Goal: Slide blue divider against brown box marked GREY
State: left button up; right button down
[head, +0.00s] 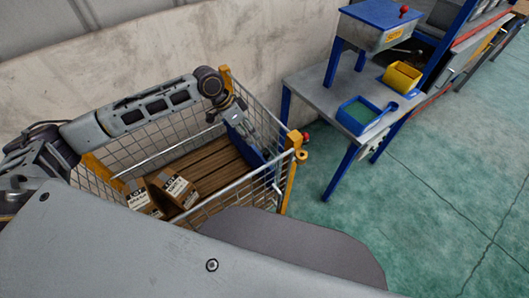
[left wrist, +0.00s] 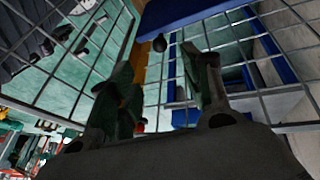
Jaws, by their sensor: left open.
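The blue divider (head: 248,150) stands in the right part of the wire-mesh cage in the head view, partly hidden by my gripper. My left gripper (head: 238,122) is at its upper edge, pointing down into the cage. In the left wrist view, the two fingers of the left gripper (left wrist: 163,75) are spread apart with nothing visible between them. Two brown boxes with white labels, a right one (head: 176,186) and a left one (head: 141,198), sit at the cage's left end. The label colour words are too small to read. My right gripper is out of view.
The mesh cage (head: 232,190) has yellow corner posts and a slatted wooden floor (head: 205,165), bare between boxes and divider. A wall stands behind it. A workbench (head: 318,92) with a blue tray (head: 358,114) and a yellow bin (head: 402,77) stands to the right.

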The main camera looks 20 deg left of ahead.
aim_at(265, 152)
pick_arm(q)
jog(key=x, duration=1.1)
jog(key=shift+d+f+b, duration=0.15)
jog(key=shift+f+b, duration=0.2)
jog(key=shift+b, duration=0.05)
jog(key=shift+w+d+f, duration=0.1)
jog(key=shift+d+f, duration=0.2)
jog(key=shift+f, duration=0.35)
jog(key=shift+d+f, duration=0.1)
jog(key=shift+f, duration=0.15)
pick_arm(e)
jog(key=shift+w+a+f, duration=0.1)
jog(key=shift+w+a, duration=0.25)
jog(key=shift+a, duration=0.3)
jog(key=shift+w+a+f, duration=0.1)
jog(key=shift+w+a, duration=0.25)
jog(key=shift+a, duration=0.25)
